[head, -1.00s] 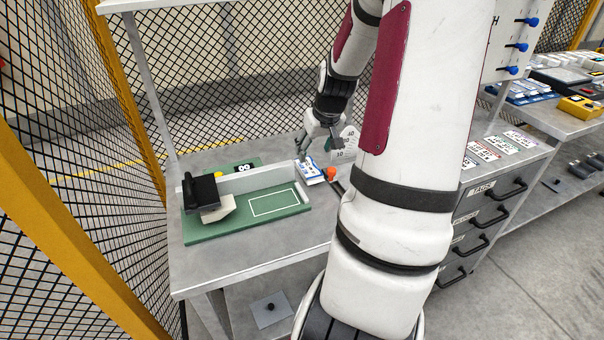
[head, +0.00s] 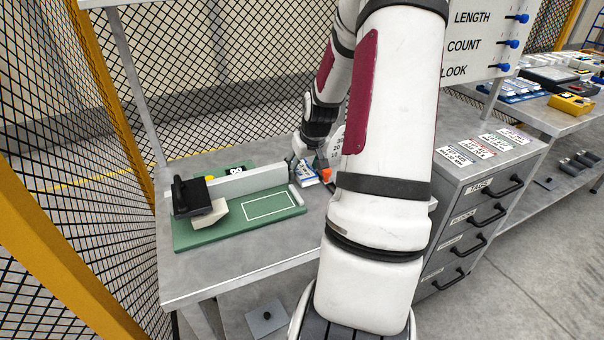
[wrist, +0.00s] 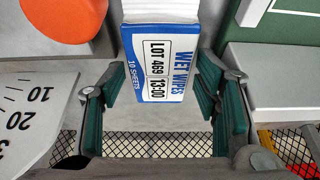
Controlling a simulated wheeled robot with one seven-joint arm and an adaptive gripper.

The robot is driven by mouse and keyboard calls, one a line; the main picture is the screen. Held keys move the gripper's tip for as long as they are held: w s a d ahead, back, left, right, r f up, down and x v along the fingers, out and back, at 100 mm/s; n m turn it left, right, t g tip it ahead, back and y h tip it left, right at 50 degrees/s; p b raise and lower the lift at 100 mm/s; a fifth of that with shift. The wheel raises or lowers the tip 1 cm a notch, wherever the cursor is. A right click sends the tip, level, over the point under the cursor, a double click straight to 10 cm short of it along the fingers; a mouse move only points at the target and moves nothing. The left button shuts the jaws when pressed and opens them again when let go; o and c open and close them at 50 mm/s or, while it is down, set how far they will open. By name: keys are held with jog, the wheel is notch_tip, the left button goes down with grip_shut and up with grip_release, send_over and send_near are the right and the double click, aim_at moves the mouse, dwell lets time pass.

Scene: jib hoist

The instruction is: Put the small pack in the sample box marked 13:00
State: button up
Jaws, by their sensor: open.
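The small pack (wrist: 160,70) is a blue and white wet-wipes pack; its label reads LOT 469, 13:00, 10 sheets. It also shows, partly hidden by my gripper, on the workbench in the head view (head: 308,178), beside the green board's right end. My gripper (wrist: 165,98) is open, with its green-padded fingers to either side of the pack's near end in the wrist view. I cannot tell whether a finger touches it. It also shows in the head view (head: 307,165). I cannot make out a sample box marked 13:00.
The green board (head: 225,236) carries a long grey block and a black-handled tool (head: 193,195). An orange knob (wrist: 65,18) and a numbered white plate (wrist: 28,115) are left of the pack in the wrist view. A drawer cabinet (head: 480,185) with cards on top stands right.

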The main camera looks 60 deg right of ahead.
jog(key=shift+f, duration=0.25)
dwell(0.3)
jog(key=c, duration=1)
jog(key=shift+c, duration=0.2)
